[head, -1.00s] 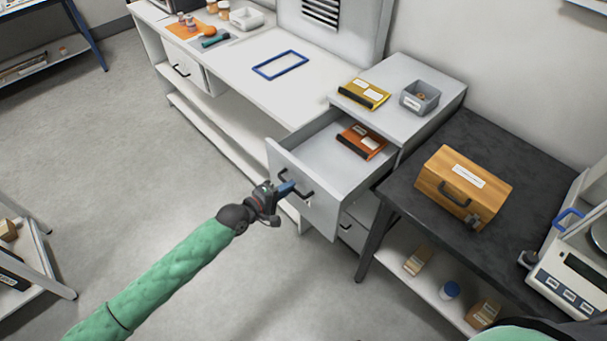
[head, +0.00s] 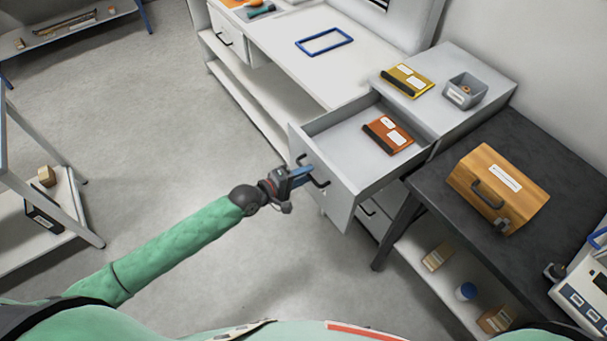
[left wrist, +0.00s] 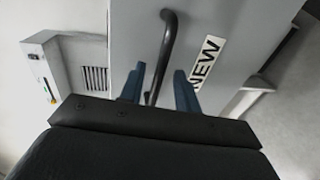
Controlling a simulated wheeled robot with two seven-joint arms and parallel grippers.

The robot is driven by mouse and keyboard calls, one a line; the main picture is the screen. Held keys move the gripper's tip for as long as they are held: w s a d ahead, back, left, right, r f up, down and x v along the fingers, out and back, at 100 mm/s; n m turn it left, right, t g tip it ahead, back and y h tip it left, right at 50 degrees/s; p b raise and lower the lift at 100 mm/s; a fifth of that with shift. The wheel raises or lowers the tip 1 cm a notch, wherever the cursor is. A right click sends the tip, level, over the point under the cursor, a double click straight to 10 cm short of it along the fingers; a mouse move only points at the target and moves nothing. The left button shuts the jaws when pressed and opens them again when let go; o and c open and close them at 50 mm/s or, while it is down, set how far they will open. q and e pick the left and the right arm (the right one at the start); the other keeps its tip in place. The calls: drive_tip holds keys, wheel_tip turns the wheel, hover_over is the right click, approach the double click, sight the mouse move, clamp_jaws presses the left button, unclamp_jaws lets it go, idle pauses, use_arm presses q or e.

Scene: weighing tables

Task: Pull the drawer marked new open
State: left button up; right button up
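The drawer marked NEW (head: 330,192) stands pulled well out of the grey cabinet, with an orange folder (head: 388,135) lying in it. Its front and NEW label (left wrist: 207,62) fill much of the left wrist view. My left gripper (head: 301,173) is at the dark bar handle (head: 321,183) on the drawer front. In the left wrist view, the handle (left wrist: 164,50) runs between the blue fingers (left wrist: 158,78), which stand apart with a gap on each side of it. The handle's lower end is hidden behind my gripper. My right gripper is not in view.
A yellow folder (head: 407,80) and grey bin (head: 465,91) stand on the cabinet top. To the right, a dark table (head: 440,160) holds a wooden box (head: 497,188) and a scale (head: 585,300). Open floor (head: 150,130) lies left of the drawer.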

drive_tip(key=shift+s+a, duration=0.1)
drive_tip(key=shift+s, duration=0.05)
